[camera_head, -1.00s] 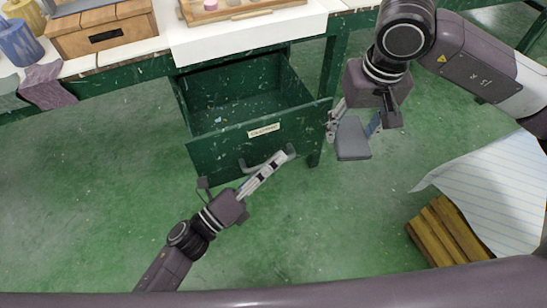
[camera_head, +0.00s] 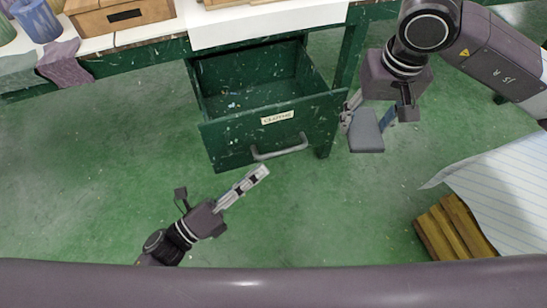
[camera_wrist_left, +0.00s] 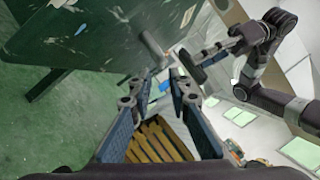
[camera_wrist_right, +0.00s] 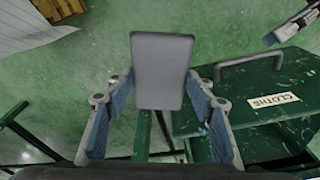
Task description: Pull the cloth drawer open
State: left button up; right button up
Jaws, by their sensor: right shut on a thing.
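The green cloth drawer (camera_head: 225,140), labelled CLOTHS, is pulled out from under the table. Its inside shows paint flecks and no cloth. Its grey bar handle (camera_head: 280,147) is bare in the head view and shows in the right wrist view (camera_wrist_right: 248,62). My left gripper (camera_head: 262,172) is open and empty, just below and in front of the handle, apart from it. Its spread fingers show in the left wrist view (camera_wrist_left: 158,82). My right gripper (camera_head: 368,118) is shut on a flat grey block (camera_wrist_right: 160,70), to the right of the drawer front.
The table top (camera_head: 270,24) carries a wooden box (camera_head: 122,16), cups (camera_head: 38,20) and draped cloths (camera_head: 66,65) at its edge. A wooden slatted stack (camera_head: 455,228) with lined paper (camera_head: 505,190) lies at right. The green floor left of the drawer is clear.

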pick_arm(q)
jog(key=shift+v, duration=1.55)
